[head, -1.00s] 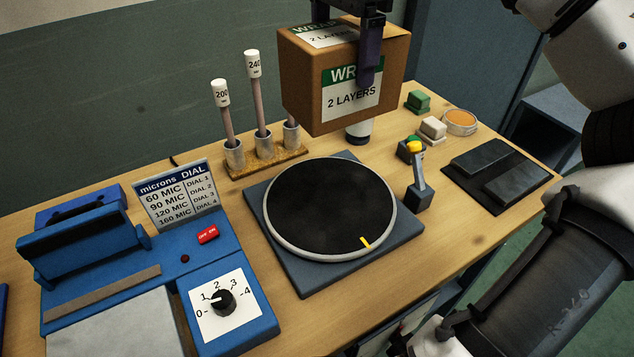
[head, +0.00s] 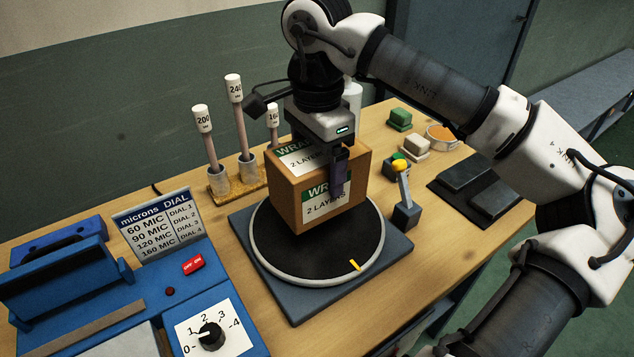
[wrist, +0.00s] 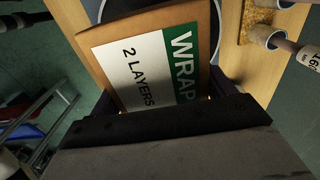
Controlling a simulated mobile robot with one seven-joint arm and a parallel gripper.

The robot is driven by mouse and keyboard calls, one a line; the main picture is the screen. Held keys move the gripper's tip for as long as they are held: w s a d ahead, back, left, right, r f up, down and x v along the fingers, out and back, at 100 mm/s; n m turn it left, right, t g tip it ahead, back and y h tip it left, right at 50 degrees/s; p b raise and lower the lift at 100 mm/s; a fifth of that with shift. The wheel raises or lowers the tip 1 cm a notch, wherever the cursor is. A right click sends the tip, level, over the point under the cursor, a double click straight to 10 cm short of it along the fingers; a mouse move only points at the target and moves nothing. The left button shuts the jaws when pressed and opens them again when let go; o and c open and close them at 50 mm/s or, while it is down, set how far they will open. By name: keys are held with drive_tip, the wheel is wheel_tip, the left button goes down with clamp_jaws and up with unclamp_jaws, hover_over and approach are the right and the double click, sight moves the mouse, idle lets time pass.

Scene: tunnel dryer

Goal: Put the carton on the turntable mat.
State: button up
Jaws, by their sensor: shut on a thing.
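The brown carton (head: 285,196) has green and white labels reading "WRAP 2 LAYERS". My gripper (head: 338,172) is shut on it from above, with a dark finger against the label side. The carton is upright over the back part of the round black turntable mat (head: 300,256), which has a pale rim and a yellow mark at its front. I cannot tell whether the carton's underside touches the mat. In the wrist view the carton's labelled top (wrist: 150,70) fills the middle, close to my gripper (wrist: 165,115).
A rack (head: 222,184) with several white-capped rods stands behind left. A lever box (head: 405,214) is just right of the turntable. A blue sealer with a dial (head: 210,335) is at front left. Green (head: 400,119) and pale (head: 415,147) blocks and dark pads (head: 470,190) lie right.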

drive_tip(key=shift+f, duration=2.4)
drive_tip(key=shift+f, duration=0.15)
drive_tip(key=o, duration=1.5)
wheel_tip(320, 180, up, 12)
drive_tip(key=shift+r, duration=0.15)
